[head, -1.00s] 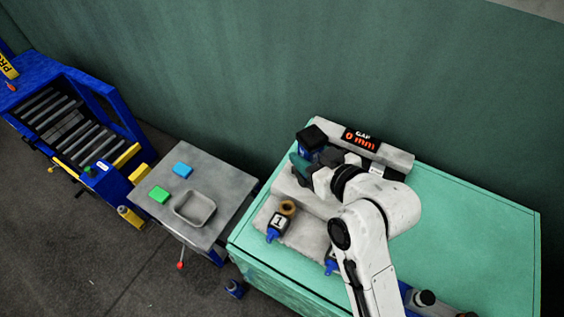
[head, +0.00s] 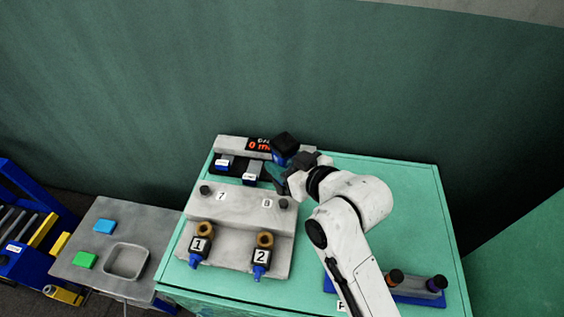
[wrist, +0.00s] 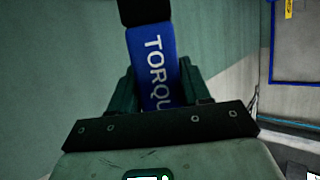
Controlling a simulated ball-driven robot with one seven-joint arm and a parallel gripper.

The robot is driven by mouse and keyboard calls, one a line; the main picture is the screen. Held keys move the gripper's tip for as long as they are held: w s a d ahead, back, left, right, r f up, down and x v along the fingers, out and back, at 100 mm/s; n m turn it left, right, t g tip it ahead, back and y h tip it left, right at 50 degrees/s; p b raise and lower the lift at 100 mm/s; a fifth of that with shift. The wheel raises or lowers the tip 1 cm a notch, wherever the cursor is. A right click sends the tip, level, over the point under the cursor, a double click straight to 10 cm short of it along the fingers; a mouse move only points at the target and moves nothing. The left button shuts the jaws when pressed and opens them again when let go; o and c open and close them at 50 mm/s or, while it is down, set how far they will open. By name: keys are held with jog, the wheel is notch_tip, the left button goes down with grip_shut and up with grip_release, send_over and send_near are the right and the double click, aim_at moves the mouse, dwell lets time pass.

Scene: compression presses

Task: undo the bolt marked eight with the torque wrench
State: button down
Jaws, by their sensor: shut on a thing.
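My gripper (head: 279,173) is shut on the blue torque wrench (head: 280,157), which has a black end pointing up. In the wrist view the blue body of the torque wrench (wrist: 153,65) shows the letters "TORQU" between my two dark fingers. The bolt marked eight (head: 283,203) is a small dark head beside the "8" label (head: 267,203) on the grey block's upper step.
The bolt marked seven (head: 204,189) is left on the same grey block (head: 234,216). A blue rack (head: 428,299) lies at the lower right. A side table with a tray (head: 126,261) stands left.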

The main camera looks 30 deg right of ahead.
jog(key=shift+r, duration=0.25)
jog(key=shift+f+b, duration=1.55)
jog(key=shift+f, duration=1.35)
jog(key=shift+f+b, duration=0.5)
jog(key=shift+f, duration=0.45)
